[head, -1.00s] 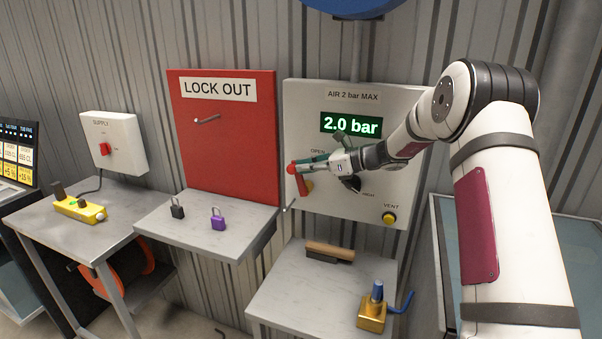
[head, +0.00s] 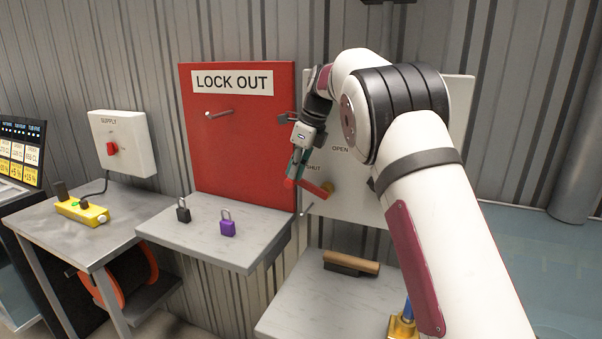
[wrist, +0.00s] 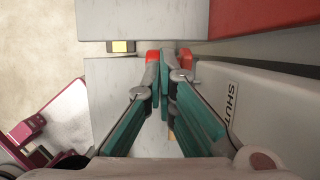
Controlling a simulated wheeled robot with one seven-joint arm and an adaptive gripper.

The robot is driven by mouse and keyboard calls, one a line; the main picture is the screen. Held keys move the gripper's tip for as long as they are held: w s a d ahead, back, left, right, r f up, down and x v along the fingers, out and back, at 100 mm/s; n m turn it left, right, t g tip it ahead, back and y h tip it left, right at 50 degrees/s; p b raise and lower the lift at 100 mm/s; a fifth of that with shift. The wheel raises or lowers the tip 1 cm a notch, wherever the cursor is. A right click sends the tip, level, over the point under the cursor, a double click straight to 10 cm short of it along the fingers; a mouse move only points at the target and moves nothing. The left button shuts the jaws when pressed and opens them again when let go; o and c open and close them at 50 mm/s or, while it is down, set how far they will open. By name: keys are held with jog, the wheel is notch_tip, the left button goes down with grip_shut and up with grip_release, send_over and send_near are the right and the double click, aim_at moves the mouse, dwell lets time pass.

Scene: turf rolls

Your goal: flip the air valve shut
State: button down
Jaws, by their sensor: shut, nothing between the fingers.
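The air valve's red lever (head: 312,187) sits low on the left side of the grey air panel (head: 455,110). It runs left from its brass hub (head: 328,189), nearly level, below the SHUT label. My gripper (head: 293,178) points down at the lever's outer end, with its green fingers closed together. In the wrist view the shut fingertips (wrist: 162,56) cover part of the lever, and red (wrist: 152,56) shows on both sides of them. They look close to it or touching; I cannot tell which. The pressure display is hidden behind my arm.
The red lock-out board (head: 235,150) is just left of my gripper, with a peg (head: 218,114). Black (head: 183,210) and purple (head: 227,224) padlocks lie on the shelf below. A wooden-handled brush (head: 351,263) lies on the lower table. The supply box (head: 122,143) is far left.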

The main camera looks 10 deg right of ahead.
aim_at(287, 180)
jog(key=shift+w+a+f+g+h+b, duration=0.4)
jog(key=shift+a+f+h, duration=0.1)
jog(key=shift+f, duration=0.15)
jog(key=shift+b+x, duration=0.65)
jog(key=shift+x, duration=0.25)
jog(key=shift+w+a+f, duration=0.1)
jog(key=shift+a+f, duration=0.05)
jog(key=shift+a, duration=0.15)
jog(key=v, duration=1.2)
jog(key=shift+d, duration=0.15)
